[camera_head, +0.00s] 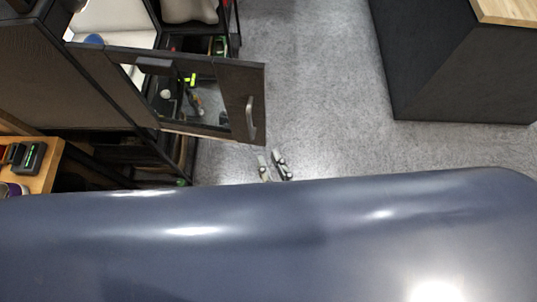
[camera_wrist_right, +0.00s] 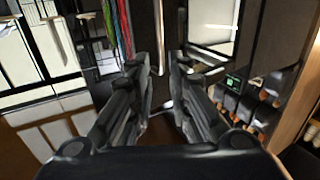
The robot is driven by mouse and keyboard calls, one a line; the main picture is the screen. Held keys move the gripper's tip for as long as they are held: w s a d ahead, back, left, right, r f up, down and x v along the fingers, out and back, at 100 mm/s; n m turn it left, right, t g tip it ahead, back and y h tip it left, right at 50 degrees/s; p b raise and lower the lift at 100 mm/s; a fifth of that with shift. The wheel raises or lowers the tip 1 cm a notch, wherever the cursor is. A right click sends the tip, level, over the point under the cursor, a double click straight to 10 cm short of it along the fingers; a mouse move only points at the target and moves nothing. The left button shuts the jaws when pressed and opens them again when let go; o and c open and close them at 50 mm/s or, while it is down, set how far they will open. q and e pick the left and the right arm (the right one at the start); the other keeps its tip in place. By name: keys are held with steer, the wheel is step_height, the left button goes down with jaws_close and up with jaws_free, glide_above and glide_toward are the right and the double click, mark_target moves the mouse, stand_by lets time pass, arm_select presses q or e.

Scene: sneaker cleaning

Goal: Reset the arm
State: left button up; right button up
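My right gripper (camera_head: 272,165) shows in the head view as two short grey fingertips over the grey floor, just past the edge of my large blue-grey body part. They are a little below the open cabinet door and apart from its handle (camera_head: 250,118). My left gripper shows in neither view. Most of the right arm is hidden in the head view.
A dark cabinet door (camera_head: 240,88) with a window stands open at the left. A wooden surface (camera_head: 42,172) with small devices is at the far left. A black block with a wooden top (camera_head: 508,10) stands upper right. Grey floor (camera_head: 315,90) is clear between. Colored cords (camera_wrist_right: 122,25) hang in the wrist view.

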stand_by(0.4)
steer(key=s+d+f+g+h+b, duration=0.1)
steer(key=s+d+f+g, duration=0.15)
steer(key=f, duration=0.85)
steer(key=s+d+f+g+b, duration=0.1)
steer(key=f+g, duration=0.2)
steer(key=f, duration=0.8)
steer(key=s+d+f+g+h+b, duration=0.1)
steer(key=s+d+f+g, duration=0.1)
steer(key=f, duration=1)
steer(key=s+d+f+g+h+b, duration=0.1)
steer(key=s+d+f+g+h, duration=0.1)
steer(key=s+d+f+g, duration=0.2)
steer(key=s+d+f+m+g+h+b, duration=0.1)
steer(key=s+d+f+g, duration=0.3)
steer(key=s+d+f, duration=0.6)
step_height(320, 180, down, 7)
steer(key=shift+s+d+r+m+h+b, duration=0.1)
steer(key=shift+s+d+m+h+b, duration=0.35)
steer(key=shift+d, duration=0.45)
steer(key=shift+w+g, duration=0.15)
steer(key=shift+g, duration=0.1)
